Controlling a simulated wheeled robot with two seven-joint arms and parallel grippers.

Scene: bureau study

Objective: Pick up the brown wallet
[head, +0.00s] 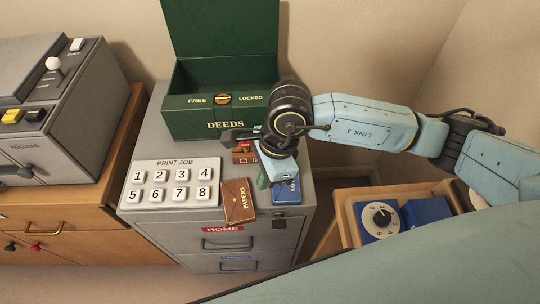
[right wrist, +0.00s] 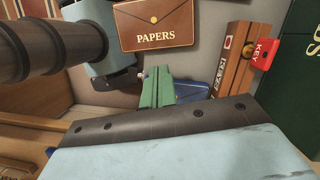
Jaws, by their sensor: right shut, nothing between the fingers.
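The brown wallet (head: 238,201), marked PAPERS, lies flat on the grey cabinet top near its front edge. It also shows at the top of the right wrist view (right wrist: 155,24), where its lower part is clear of the fingers. My right gripper (head: 263,181) is just right of the wallet and apart from it. Its green fingers (right wrist: 157,88) are shut and empty, pointing down toward the cabinet top. I cannot tell how high they are above it. My left gripper is not in view.
A blue item (head: 287,192) lies right beside my right gripper. A brown box with a red key tag (head: 244,147) lies behind. A numbered button panel (head: 170,181) is left of the wallet. An open green deeds box (head: 222,118) stands at the back.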

